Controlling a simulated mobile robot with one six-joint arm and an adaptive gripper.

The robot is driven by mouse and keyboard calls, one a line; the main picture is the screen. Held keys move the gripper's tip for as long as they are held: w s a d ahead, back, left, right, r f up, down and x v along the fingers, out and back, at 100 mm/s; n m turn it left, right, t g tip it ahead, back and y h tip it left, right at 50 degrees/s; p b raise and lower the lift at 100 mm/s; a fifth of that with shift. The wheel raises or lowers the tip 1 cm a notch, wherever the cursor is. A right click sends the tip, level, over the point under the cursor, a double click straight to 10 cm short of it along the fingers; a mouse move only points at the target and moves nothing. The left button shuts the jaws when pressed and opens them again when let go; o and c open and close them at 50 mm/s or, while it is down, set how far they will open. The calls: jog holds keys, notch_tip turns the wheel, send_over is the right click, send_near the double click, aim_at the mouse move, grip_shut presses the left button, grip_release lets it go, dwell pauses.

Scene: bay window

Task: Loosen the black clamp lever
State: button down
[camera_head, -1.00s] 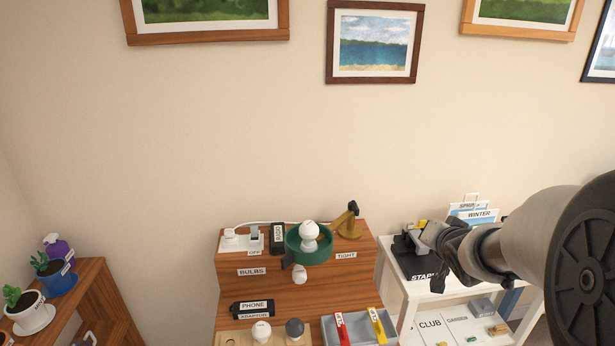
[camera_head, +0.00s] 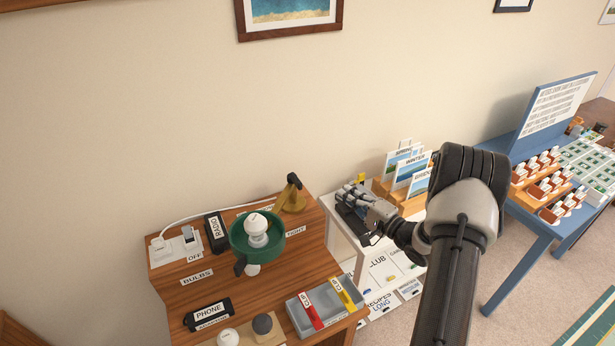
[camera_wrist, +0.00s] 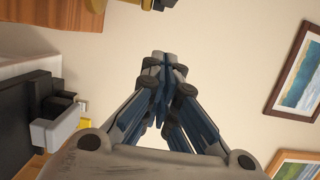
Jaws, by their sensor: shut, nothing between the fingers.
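A brass desk lamp (camera_head: 291,199) stands on the back right of the wooden shelf, beside a TIGHT label (camera_head: 296,231). A small black part (camera_head: 294,179) at its upper joint looks like the clamp lever; its exact shape and setting are too small to tell. The green lamp shade (camera_head: 244,236) holds a white bulb (camera_head: 257,228). My gripper (camera_head: 345,192) is shut and empty, right of the lamp and apart from it. In the wrist view my gripper (camera_wrist: 163,58) shows its fingertips together, with a bit of brass (camera_wrist: 182,5) beyond them at the top edge.
A white table (camera_head: 345,236) with a black stapler mat (camera_head: 352,222) lies under my gripper. Picture cards (camera_head: 411,170) stand behind it to the right.

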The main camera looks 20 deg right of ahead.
aim_at(295, 181)
jog(key=shift+s, duration=0.15)
jog(key=w+a+b, duration=0.3)
jog(key=w+a, duration=0.3)
jog(key=w, duration=0.3)
jog(key=shift+w+a, duration=0.35)
jog(key=shift+a, duration=0.05)
jog(key=shift+a, duration=0.1)
jog(key=shift+s+a+m+h, duration=0.15)
jog(key=shift+m+h, duration=0.15)
jog(key=shift+h, duration=0.2)
